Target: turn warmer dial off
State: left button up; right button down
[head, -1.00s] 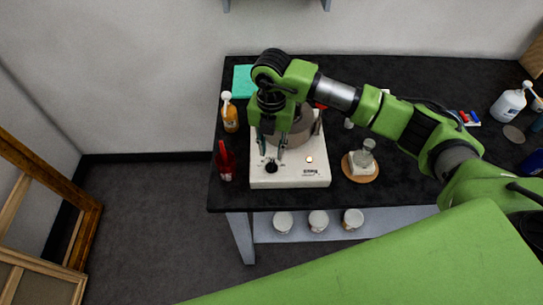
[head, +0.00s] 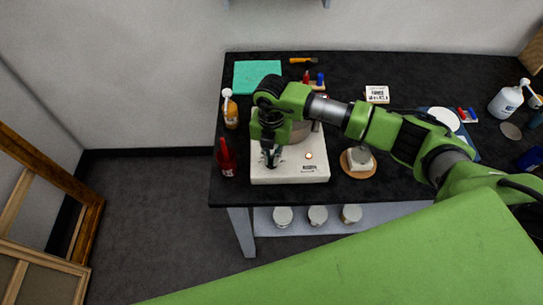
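The warmer (head: 290,175) is a white box with a grey round pot (head: 301,131) on top, near the left end of the black table. A small orange light (head: 309,156) glows on its front panel. Its black dial sits at the front left of that panel and is mostly hidden by my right gripper (head: 271,161). The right gripper points down, its fingertips at the dial. I cannot tell whether the fingers are closed on the dial or just around it. My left gripper is not in view.
An orange pump bottle (head: 231,112) and a red bottle (head: 226,160) stand close left of the warmer. A small jar (head: 361,157) on a round wooden coaster (head: 359,173) is at its right. A teal mat (head: 256,70) lies behind. The table's front edge is close.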

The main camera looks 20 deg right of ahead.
jog(key=shift+f+n+b, duration=0.15)
jog(key=shift+n+b, duration=0.45)
jog(key=shift+b, duration=0.3)
jog(key=n+b, duration=1.4)
jog(key=b, duration=0.2)
jog(key=shift+w+d+b, duration=0.1)
jog(key=shift+b, duration=0.2)
jog(key=shift+r+n+b, duration=0.2)
jog(key=shift+n+b, duration=1.1)
jog(key=shift+n, duration=0.1)
jog(key=c, duration=2.2)
grip_release()
jog(key=shift+o, duration=0.2)
jog(key=shift+r, duration=0.1)
